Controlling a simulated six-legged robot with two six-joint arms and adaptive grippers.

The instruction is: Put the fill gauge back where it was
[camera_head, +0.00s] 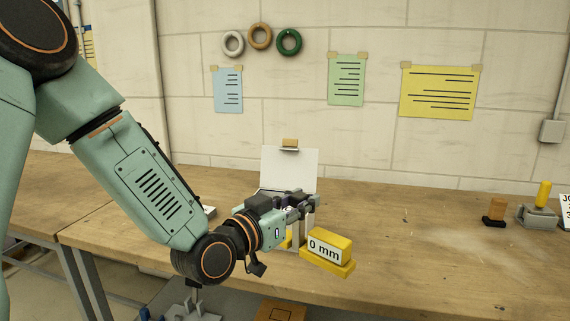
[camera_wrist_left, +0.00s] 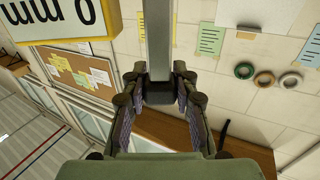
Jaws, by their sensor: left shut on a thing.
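The fill gauge (camera_head: 328,247) is a yellow block with a white face reading "0 mm" on a yellow base, beside a grey upright post. My left gripper (camera_head: 306,206) is at the top of the post, just left of and above the block. In the left wrist view its fingertips (camera_wrist_left: 160,88) close around the grey post (camera_wrist_left: 158,38). The yellow block (camera_wrist_left: 55,20) shows upside down at the upper left there. The gripper hides part of the post, and I cannot tell whether the base touches the table. My right gripper is not in view.
A white upright panel (camera_head: 289,165) with a clip stands behind the gripper on the wooden table (camera_head: 430,270). A dark and orange block (camera_head: 494,212) and a grey holder with a yellow handle (camera_head: 540,212) stand at the right. The table between is mostly clear.

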